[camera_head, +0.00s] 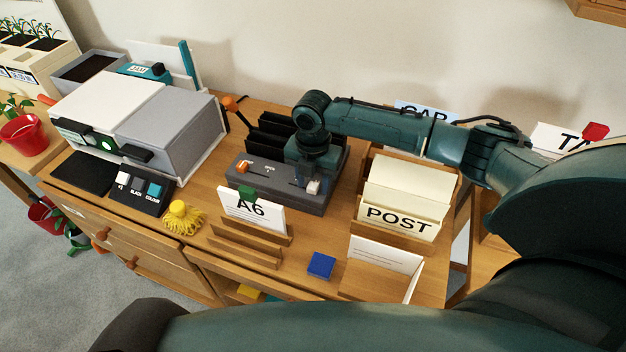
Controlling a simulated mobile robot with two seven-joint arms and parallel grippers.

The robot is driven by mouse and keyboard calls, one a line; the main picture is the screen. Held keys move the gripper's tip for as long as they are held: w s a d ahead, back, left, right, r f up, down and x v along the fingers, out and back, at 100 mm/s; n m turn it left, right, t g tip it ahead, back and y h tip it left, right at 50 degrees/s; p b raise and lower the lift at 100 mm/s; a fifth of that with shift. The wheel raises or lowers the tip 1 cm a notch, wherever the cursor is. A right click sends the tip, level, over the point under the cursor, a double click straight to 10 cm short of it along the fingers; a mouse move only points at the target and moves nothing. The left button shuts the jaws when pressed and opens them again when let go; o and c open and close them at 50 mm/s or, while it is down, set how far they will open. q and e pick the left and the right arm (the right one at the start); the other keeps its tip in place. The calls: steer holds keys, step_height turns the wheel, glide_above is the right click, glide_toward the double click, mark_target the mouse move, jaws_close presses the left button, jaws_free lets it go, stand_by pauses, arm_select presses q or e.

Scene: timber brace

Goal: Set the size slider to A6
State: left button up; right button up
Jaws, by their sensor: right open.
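A dark grey device (275,192) stands on the wooden desk, with black upright slots behind it. An orange knob (243,167) sits at the left of its top. A pale block-like knob (313,187) sits at the right, just below my right gripper (311,178). My right gripper points down over the right part of the device and is open. Whether its fingers touch the pale knob cannot be told. The gripper hides part of the top and any scale marks there. A white card reading A6 (250,211) stands in a wooden holder in front. My left gripper is not seen.
A grey-and-white printer-like machine (168,130) stands left, with a black button panel (140,193) before it. A yellow tassel-like object (183,218), a blue block (321,265) and a POST holder (400,232) occupy the desk. My right arm spans the right side.

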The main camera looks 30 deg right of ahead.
steer(key=shift+f, duration=0.2)
steer(key=shift+c, duration=0.2)
jaws_close()
steer(key=shift+w, duration=0.1)
